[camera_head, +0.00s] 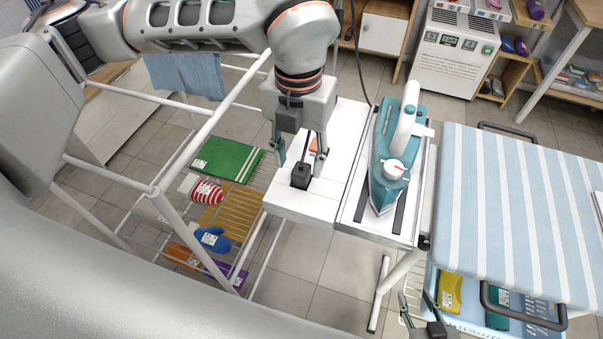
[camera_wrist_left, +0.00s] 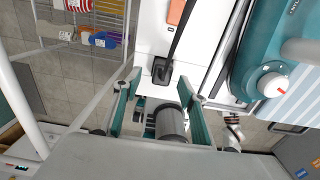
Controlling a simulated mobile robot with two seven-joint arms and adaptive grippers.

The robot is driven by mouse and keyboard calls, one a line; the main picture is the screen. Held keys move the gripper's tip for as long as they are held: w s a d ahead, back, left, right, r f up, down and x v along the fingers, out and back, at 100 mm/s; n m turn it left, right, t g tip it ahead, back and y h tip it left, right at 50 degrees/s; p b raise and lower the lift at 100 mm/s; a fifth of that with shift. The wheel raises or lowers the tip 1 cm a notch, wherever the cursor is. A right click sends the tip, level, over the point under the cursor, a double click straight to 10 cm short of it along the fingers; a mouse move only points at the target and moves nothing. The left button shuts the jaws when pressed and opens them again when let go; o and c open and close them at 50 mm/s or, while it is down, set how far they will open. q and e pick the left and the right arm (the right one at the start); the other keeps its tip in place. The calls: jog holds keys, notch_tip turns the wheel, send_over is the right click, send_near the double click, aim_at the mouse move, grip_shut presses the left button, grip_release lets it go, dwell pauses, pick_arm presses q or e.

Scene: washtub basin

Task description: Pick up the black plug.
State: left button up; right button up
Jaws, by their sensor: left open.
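The black plug (camera_head: 300,176) stands on the white board (camera_head: 290,204) left of the iron, near the board's front left part. In the left wrist view the plug (camera_wrist_left: 161,72) lies just beyond and between my fingertips, with a dark cord running up from it. My left gripper (camera_head: 299,156) is open and empty, pointing down at the plug, one finger to each side. Its fingers also show in the left wrist view (camera_wrist_left: 161,86). I cannot tell whether they touch the plug. My right gripper (camera_head: 416,298) is at the bottom edge, its fingers apart and empty.
A teal iron (camera_head: 390,168) stands on a metal-edged rest (camera_head: 352,205) right of the plug. The striped ironing board (camera_head: 500,200) is further right. A white drying rack (camera_head: 165,205) with a mitt (camera_head: 212,239) and cloths stands left. An orange piece (camera_wrist_left: 176,12) lies behind the plug.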

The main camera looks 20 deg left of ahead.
aim_at(302, 168)
pick_arm(q)
jog(key=shift+d+f, duration=0.15)
jog(key=shift+f, duration=1.6)
jog(key=shift+w, duration=0.1)
grip_shut()
jog(key=shift+r, duration=0.15)
